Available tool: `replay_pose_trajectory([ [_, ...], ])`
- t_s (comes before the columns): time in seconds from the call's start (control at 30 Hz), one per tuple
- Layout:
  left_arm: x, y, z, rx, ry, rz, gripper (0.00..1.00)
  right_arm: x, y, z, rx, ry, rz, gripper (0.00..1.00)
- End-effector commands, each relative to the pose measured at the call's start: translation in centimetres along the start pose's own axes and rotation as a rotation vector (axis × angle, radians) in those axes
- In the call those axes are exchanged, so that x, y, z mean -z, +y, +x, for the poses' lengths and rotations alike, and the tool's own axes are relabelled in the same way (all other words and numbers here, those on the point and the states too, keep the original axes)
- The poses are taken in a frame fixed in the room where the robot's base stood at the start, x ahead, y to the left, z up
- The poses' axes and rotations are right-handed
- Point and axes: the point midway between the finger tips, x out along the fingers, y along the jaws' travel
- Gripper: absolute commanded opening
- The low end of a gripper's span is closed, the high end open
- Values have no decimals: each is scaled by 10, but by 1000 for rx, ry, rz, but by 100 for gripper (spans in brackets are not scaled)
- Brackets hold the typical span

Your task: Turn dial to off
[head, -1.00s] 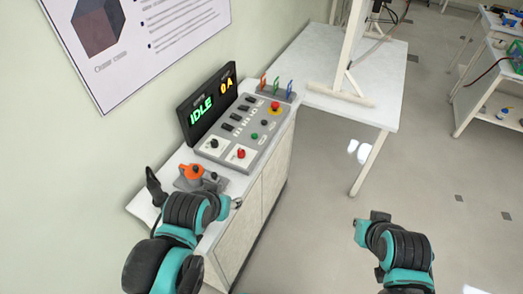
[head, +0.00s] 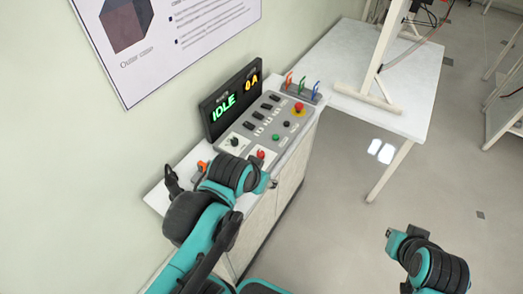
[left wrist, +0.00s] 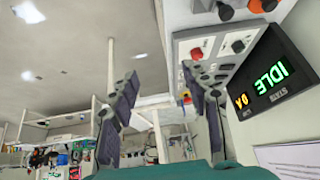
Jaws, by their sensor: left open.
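The grey control panel (head: 268,128) stands on the white cabinet. On its near end are a black dial-like knob (head: 235,142) on a white plate and a red knob (head: 260,154). In the left wrist view the black knob (left wrist: 238,46) and red knob (left wrist: 196,53) also show. The display (head: 228,104) reads IDLE and 0 A. My left gripper (left wrist: 160,88) is open and empty, its fingers apart near the panel; in the head view its arm mostly hides it. My right gripper (head: 392,242) is over the floor, away from the panel; its jaws are unclear.
An orange-topped part (head: 202,166) at the cabinet's near end is partly hidden by my left arm. Coloured tags (head: 301,85) stand in a holder at the far end. A white table (head: 350,75) with a frame stands beyond.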

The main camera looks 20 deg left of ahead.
Motion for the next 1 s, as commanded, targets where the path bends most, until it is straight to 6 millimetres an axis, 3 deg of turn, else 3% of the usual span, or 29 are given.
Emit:
replay_pose_trajectory([
  [0.47,51,-21,12,-12,-150,223,48,8,0,-11,0,0,0,0],
  [0.7,89,-44,46,-67,-291,437,48,14,0,-20,0,0,0,0],
  [1.0,114,-76,108,-191,-445,690,48,22,0,-30,0,0,0,0],
])
